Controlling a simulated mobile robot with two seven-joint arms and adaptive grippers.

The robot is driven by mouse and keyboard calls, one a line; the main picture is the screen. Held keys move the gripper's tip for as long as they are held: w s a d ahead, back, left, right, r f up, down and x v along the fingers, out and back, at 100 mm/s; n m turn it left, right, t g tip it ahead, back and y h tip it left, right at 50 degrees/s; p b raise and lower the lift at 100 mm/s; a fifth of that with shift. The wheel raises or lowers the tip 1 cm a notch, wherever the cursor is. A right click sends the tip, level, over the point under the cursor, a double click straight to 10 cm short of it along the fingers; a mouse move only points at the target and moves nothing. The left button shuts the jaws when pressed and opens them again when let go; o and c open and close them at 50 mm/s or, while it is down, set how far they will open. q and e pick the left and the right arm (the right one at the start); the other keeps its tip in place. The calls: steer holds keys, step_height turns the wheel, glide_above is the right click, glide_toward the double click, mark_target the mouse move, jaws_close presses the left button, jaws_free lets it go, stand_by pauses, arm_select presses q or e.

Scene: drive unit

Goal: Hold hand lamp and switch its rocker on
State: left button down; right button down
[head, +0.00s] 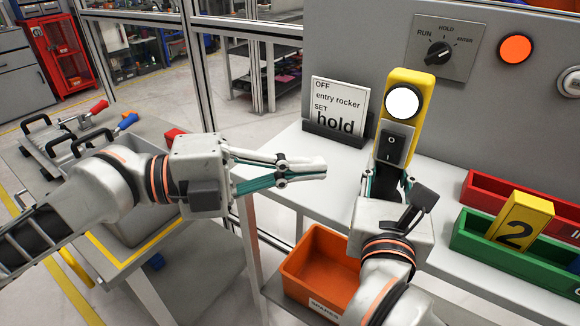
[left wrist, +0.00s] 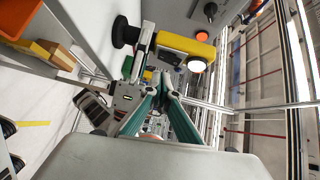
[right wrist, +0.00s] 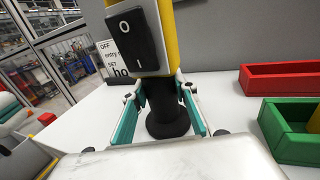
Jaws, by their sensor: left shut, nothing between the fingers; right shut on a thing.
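The hand lamp (head: 411,82) has a yellow body, a round white lens and a black lower handle. It stands upright in the head view; its yellow body also shows in the left wrist view (left wrist: 180,45). Its black rocker (head: 391,149), marked O above and I below, shows large in the right wrist view (right wrist: 132,32). Which side is pressed I cannot tell. My right gripper (right wrist: 163,108) is shut on the lamp's black handle (right wrist: 160,95). My left gripper (head: 322,170) is shut and empty, left of the lamp and apart from it; its fingers also show in the left wrist view (left wrist: 155,80).
A sign (head: 338,107) reading "OFF entry rocker SET hold" stands on the white bench (head: 325,150). A grey panel with a knob (head: 440,52) and an orange light (head: 515,48) rises behind. Red (head: 480,187) and green (head: 470,235) bins stand right; an orange bin (head: 318,262) sits lower.

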arm_select(q)
steer(key=shift+v, duration=1.25)
arm_select(e)
steer(key=c, duration=1.5)
jaws_free()
